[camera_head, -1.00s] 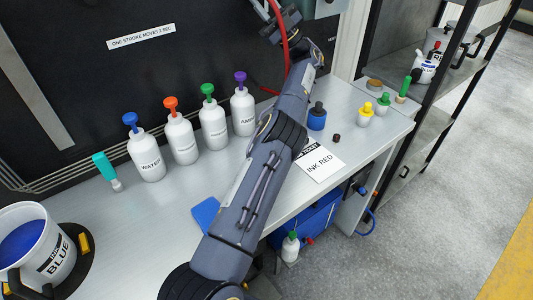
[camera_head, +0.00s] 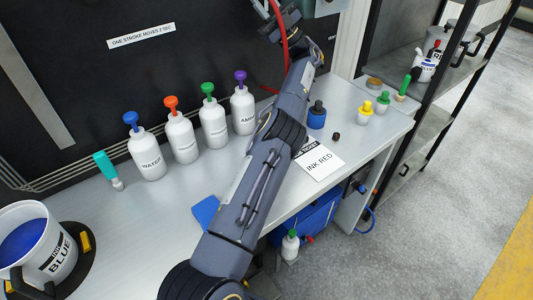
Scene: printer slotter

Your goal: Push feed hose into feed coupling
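A red hose (camera_head: 282,45) hangs in front of the dark panel at the top centre and curves down behind my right arm. My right gripper (camera_head: 268,8) is at the top edge beside the upper part of the hose, below and left of a grey box. Its fingertips are too small and cut off to tell whether they are shut on the hose. The coupling cannot be clearly made out; it may be at the grey box (camera_head: 325,6) or hidden by the arm. My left gripper is not in view.
White pump bottles (camera_head: 148,160) stand in a row along the panel. A blue ink bucket (camera_head: 38,245) is at lower left. A shelf (camera_head: 440,110) is at right.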

